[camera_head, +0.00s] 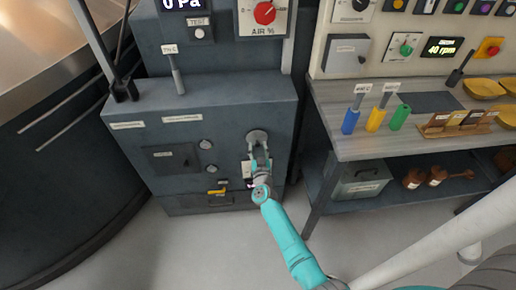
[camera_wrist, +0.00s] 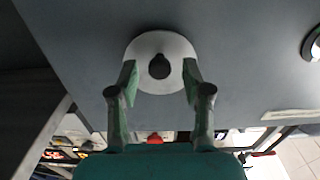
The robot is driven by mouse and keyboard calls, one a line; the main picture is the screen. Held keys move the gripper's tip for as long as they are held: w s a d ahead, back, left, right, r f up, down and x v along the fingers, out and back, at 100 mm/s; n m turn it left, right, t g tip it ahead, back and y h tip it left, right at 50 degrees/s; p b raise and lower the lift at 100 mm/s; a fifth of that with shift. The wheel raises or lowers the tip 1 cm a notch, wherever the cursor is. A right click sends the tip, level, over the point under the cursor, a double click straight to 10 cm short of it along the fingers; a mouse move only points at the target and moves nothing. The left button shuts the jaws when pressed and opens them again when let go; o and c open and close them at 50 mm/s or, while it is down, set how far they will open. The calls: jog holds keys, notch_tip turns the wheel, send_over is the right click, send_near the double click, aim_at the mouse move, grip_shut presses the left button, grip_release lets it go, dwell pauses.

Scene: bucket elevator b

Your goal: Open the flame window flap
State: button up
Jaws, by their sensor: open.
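A round pale disc, which looks like the flame window flap (camera_head: 257,134), sits on the front of the dark grey cabinet. In the wrist view the flap (camera_wrist: 160,43) has a dark round knob (camera_wrist: 159,67) at its middle. My gripper (camera_head: 259,152) is just in front of the flap, its arm reaching up from below. In the wrist view my gripper (camera_wrist: 160,82) is open, with one finger on each side of the knob. The fingertips overlap the disc's lower edges in the picture. I cannot tell whether they touch it. Nothing is held.
The grey cabinet (camera_head: 130,105) also carries a dark panel (camera_head: 170,159), small round knobs (camera_head: 206,145) and a yellow handle (camera_head: 217,191). The floor (camera_head: 180,235) before the cabinet is clear.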

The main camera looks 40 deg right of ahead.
jog(key=shift+w+d, duration=0.1)
grip_shut()
